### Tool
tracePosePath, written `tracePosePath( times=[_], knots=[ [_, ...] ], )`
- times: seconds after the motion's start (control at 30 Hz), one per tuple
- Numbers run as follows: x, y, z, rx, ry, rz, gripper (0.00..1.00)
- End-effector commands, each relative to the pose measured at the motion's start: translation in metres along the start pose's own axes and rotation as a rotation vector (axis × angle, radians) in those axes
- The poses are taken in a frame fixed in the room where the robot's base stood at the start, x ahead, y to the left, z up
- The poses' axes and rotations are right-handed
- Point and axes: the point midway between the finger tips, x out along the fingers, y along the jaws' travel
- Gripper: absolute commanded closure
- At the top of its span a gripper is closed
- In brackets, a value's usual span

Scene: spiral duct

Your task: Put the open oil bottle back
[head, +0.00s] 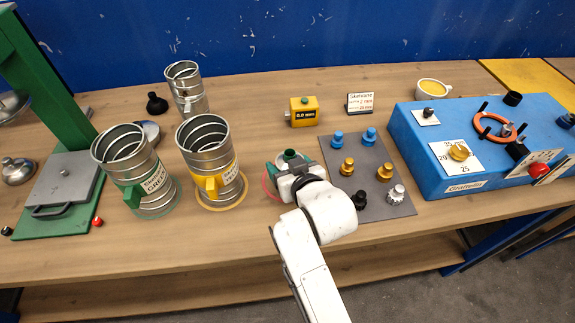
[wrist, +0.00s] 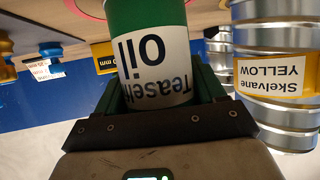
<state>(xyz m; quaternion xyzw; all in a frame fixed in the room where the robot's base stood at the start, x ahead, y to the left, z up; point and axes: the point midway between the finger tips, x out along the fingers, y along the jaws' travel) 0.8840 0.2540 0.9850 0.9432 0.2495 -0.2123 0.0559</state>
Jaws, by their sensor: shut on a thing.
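The oil bottle (head: 289,155) is green with an open top. In the wrist view the oil bottle (wrist: 155,55) shows a white label reading "oil", upside down, between two green fingers. My gripper (head: 290,167) is shut on it, and the bottle looks upright. A thin red ring (head: 267,187) shows on the bench just left of my gripper, partly hidden by it. The bottle's base is hidden in the head view, so I cannot tell whether it touches the bench.
The yellow-labelled duct cylinder (head: 203,148) stands close on the left, with the green-labelled one (head: 128,165) beyond it. A grey mat (head: 366,165) with blue, gold and other knobs lies close on the right. A yellow gauge (head: 303,112) stands behind. A blue panel box (head: 425,165) is further right.

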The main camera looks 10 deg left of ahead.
Motion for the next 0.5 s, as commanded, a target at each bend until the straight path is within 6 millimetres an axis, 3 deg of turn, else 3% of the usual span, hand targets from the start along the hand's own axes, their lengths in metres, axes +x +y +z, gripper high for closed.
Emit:
tracePosePath(
  times=[0.5],
  knots=[
    [0.0062,0.0001,0.0122,0.000,0.004,0.000,0.68]
  ],
)
